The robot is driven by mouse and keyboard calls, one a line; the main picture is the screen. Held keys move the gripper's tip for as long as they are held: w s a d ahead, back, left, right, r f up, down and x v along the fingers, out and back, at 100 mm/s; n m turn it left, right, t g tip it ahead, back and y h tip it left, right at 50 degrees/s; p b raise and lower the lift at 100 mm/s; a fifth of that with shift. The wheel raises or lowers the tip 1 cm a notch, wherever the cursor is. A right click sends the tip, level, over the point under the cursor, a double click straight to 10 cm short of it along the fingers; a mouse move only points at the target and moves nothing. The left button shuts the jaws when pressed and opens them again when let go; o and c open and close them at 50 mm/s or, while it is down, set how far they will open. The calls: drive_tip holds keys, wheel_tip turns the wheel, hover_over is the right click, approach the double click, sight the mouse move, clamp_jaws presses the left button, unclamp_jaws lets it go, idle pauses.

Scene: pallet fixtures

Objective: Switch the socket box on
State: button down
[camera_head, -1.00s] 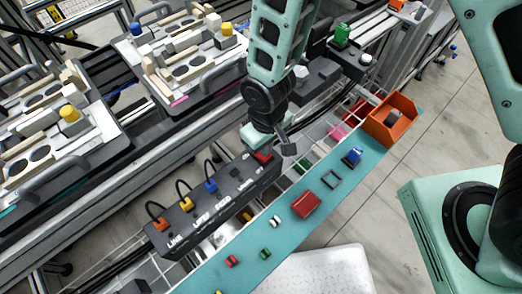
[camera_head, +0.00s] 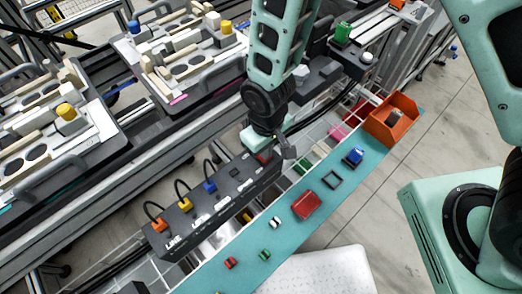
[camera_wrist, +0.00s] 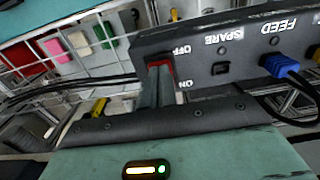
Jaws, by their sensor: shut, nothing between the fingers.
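The socket box (camera_head: 207,206) is a long dark box with coloured plugs along it. It also fills the upper right of the wrist view (camera_wrist: 205,45), its lettering upside down there. Its red switch (camera_wrist: 161,62) sits between the OFF and ON marks, at the end beyond SPARE. My gripper (camera_wrist: 158,82) is shut and empty. Its fingertips are right at the switch, overlapping its ON side in the wrist view, and appear to touch it. They hide much of the switch, so its position cannot be told. In the head view, my gripper (camera_head: 276,150) covers that end of the box.
A teal shelf (camera_head: 225,254) with small coloured parts and an orange bin (camera_head: 391,119) runs beside the box. A wire rack (camera_wrist: 70,42) lies beyond. Trays of wooden parts (camera_head: 60,130) stand left. Black cables (camera_wrist: 60,90) pass close to my gripper.

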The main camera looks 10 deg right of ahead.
drive_tip(key=shift+f, duration=0.25)
drive_tip(key=shift+r, duration=0.2)
drive_tip(key=shift+r+p, duration=2.85)
drive_tip(key=shift+r, duration=0.6)
drive_tip(key=shift+f, duration=0.1)
